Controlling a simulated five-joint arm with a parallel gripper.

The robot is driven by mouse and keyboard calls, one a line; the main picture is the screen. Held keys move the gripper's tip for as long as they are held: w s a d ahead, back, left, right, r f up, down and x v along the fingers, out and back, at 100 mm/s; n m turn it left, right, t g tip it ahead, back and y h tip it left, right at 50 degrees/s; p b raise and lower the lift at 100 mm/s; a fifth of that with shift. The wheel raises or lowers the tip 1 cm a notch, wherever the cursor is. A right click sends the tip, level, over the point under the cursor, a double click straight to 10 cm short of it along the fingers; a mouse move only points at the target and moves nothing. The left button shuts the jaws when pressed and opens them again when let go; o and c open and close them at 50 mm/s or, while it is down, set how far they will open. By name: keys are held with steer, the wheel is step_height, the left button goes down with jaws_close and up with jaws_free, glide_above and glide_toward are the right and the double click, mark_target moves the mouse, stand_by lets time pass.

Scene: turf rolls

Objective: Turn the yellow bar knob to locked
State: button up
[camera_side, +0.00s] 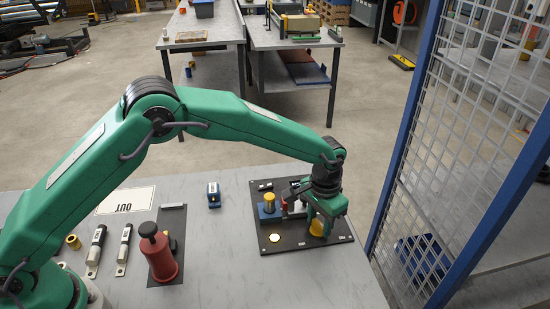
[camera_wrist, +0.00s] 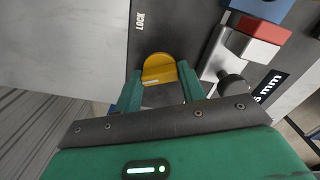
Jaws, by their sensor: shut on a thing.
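The yellow bar knob (camera_wrist: 158,68) sits on a dark panel (camera_wrist: 185,22) between the two green fingers of my gripper (camera_wrist: 158,88) in the wrist view. The fingers are shut on the knob's bar. A white word LOCK is printed on the panel, up and left of the knob. In the side view the knob (camera_side: 317,228) shows low at the tips of my gripper (camera_side: 318,217), near the front right part of the black panel (camera_side: 335,237). The fingers partly hide the knob, and I cannot tell its exact angle to the marks.
A blue block with a yellow post (camera_side: 269,205) stands left of my gripper on the panel. A red and white part (camera_wrist: 250,45) is close to the right finger. A red cylinder (camera_side: 160,257) stands further left. A blue-framed mesh fence (camera_side: 420,140) rises at the right.

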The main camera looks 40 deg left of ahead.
mark_target(320, 223)
steer(key=m, duration=1.4)
stand_by(0.4)
steer(key=o, duration=1)
steer(key=shift+r, duration=3.95)
